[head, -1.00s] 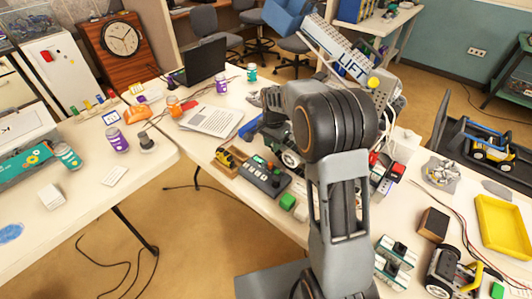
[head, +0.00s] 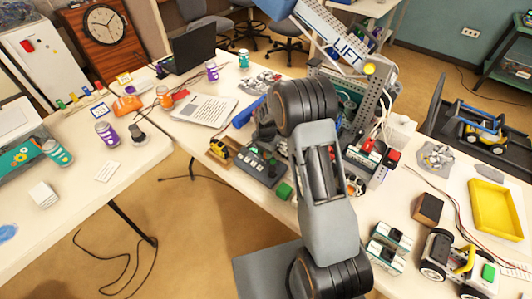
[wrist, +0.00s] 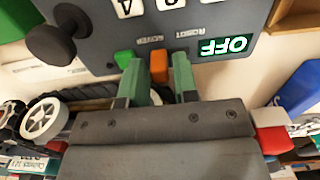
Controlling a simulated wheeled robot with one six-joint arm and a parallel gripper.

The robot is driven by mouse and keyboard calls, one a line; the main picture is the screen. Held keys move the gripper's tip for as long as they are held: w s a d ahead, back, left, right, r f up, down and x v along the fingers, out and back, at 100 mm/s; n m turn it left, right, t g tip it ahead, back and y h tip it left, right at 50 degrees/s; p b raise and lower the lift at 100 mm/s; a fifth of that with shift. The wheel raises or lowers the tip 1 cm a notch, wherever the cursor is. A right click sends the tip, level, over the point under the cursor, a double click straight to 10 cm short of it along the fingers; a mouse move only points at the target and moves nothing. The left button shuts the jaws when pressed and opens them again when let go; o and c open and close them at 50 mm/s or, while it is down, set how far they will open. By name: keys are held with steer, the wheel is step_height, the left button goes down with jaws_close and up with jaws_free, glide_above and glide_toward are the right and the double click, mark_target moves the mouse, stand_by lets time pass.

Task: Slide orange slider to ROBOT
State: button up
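The orange slider (wrist: 159,67) is on a dark grey control panel (wrist: 215,75) in the wrist view. It sits close to the upside-down ROVER label; the ROBOT label (wrist: 188,32) is to its right. A small display (wrist: 226,45) reads OFF. My gripper (wrist: 160,75) is open, with one green finger on each side of the slider; I cannot tell whether either finger touches it. A green part (wrist: 125,58) is beside the left finger. In the head view the control panel (head: 245,177) lies on the table, and my arm hides the fingertips.
A black knob (wrist: 52,45) stands up from the panel.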

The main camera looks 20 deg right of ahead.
steer(key=shift+f, duration=0.4)
jaws_close()
